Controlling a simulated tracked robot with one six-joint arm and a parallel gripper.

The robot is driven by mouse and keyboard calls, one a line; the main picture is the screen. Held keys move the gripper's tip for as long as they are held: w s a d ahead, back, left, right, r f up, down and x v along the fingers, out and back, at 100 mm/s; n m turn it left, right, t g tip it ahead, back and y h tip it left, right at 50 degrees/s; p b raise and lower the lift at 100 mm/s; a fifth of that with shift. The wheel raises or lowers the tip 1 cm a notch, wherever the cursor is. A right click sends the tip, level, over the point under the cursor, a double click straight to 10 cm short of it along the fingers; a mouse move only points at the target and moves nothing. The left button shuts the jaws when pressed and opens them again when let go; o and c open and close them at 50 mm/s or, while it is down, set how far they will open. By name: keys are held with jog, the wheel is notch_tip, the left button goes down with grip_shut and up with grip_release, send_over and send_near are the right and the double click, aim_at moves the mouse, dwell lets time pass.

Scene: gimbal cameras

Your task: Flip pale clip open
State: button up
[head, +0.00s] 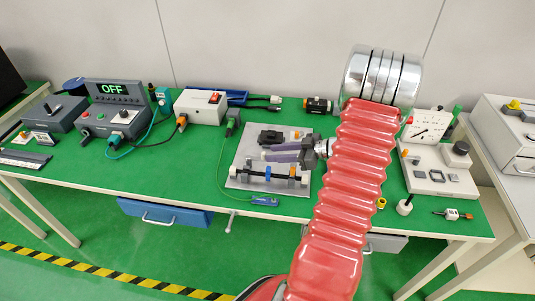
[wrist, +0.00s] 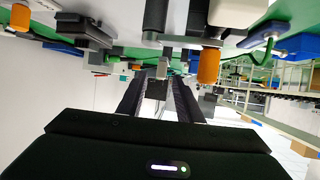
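A grey plate (head: 242,182) on the green bench carries a black bar with small blue (head: 268,173) and orange (head: 293,172) parts. Small whitish pieces sit at the bar's right end (head: 305,180) and near the plate's left side (head: 249,160); I cannot tell for certain which is the pale clip or whether it is open. My gripper (head: 266,152) is over the plate, pointing left, with its two fingers apart and nothing seen held. In the wrist view the fingers (wrist: 157,82) reach forward below tilted-looking fixture parts, including an orange cylinder (wrist: 208,66).
A black block (head: 270,137) stands at the plate's back. A blue tool (head: 264,200) on a green cord lies at the front. A white box (head: 200,106) with an orange switch and a console reading OFF (head: 115,95) are left. A white panel (head: 437,170) is right.

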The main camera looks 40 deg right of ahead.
jog(key=v, duration=0.8)
jog(key=shift+s+d, duration=0.2)
jog(key=shift+r, duration=0.1)
jog(key=w+a+r+m+h, duration=0.2)
jog(key=w+r+h, duration=0.7)
jog(key=w+r, duration=0.7)
jog(key=a+r+m+h, duration=0.2)
jog(key=a+r, duration=0.3)
jog(key=a, duration=0.1)
jog(key=s+a+f+g+y, duration=0.1)
jog(key=s+a+g, duration=0.1)
jog(key=s+a, duration=0.5)
jog(key=s+a+f+m+g+y, duration=0.1)
jog(key=s+a+g+y, duration=0.1)
jog(key=s+a, duration=0.6)
jog(key=s+a+f+g+y, duration=0.1)
jog(key=s+a, duration=0.6)
jog(key=a, duration=0.9)
jog(key=shift+s+f+g+y, duration=0.15)
jog(key=shift+f+g+y, duration=0.3)
jog(key=shift+g, duration=0.25)
